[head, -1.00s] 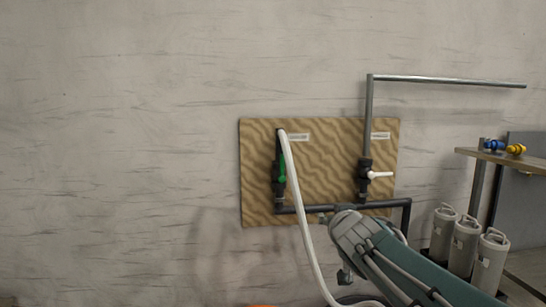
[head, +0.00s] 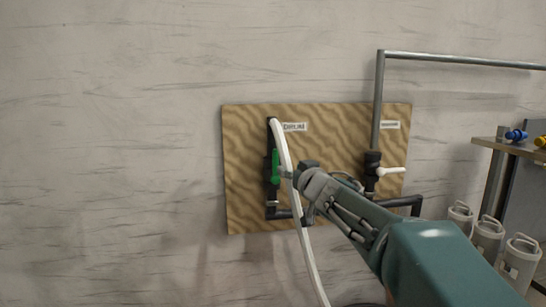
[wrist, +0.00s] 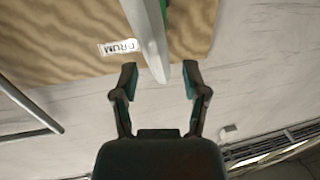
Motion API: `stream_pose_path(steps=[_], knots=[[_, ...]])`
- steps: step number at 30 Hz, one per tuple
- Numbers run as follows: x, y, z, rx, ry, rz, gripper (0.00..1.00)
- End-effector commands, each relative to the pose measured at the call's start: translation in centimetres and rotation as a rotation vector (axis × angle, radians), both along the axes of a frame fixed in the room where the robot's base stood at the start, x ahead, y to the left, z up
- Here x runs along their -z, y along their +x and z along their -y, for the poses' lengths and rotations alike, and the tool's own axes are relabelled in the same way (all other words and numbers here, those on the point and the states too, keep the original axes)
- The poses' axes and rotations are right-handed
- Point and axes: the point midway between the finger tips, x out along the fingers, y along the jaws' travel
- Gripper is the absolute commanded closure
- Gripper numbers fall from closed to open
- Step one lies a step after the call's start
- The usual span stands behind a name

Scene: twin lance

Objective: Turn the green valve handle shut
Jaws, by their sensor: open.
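The green valve handle (head: 276,166) stands upright, in line with the dark pipe on the left of the wooden board (head: 245,180). A sliver of green handle (wrist: 165,5) shows at the top edge of the wrist view, mostly hidden by the white hose. My gripper (wrist: 160,76) is open, its two fingers spread, with nothing visibly held. The white hose (wrist: 149,38) runs down towards the gap between the fingers; I cannot tell whether it touches them. In the head view my gripper is just right of the green handle, by the hose, its fingers hard to make out.
The white hose (head: 299,215) hangs in front of the board beside the green handle. A second valve with a white sideways handle (head: 391,170) is at right. A shelf (head: 512,146) and several pale canisters (head: 488,235) stand farther right. The wall left of the board is clear.

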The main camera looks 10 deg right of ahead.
Motion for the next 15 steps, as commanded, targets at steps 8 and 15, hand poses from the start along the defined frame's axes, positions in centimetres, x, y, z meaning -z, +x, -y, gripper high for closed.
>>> stream_pose_path(steps=[8,15], knots=[[0.1,2.4,-0.5,-0.004,0.001,0.000,0.42],[0.1,6.5,-1.3,-0.003,0.001,0.000,0.42]])
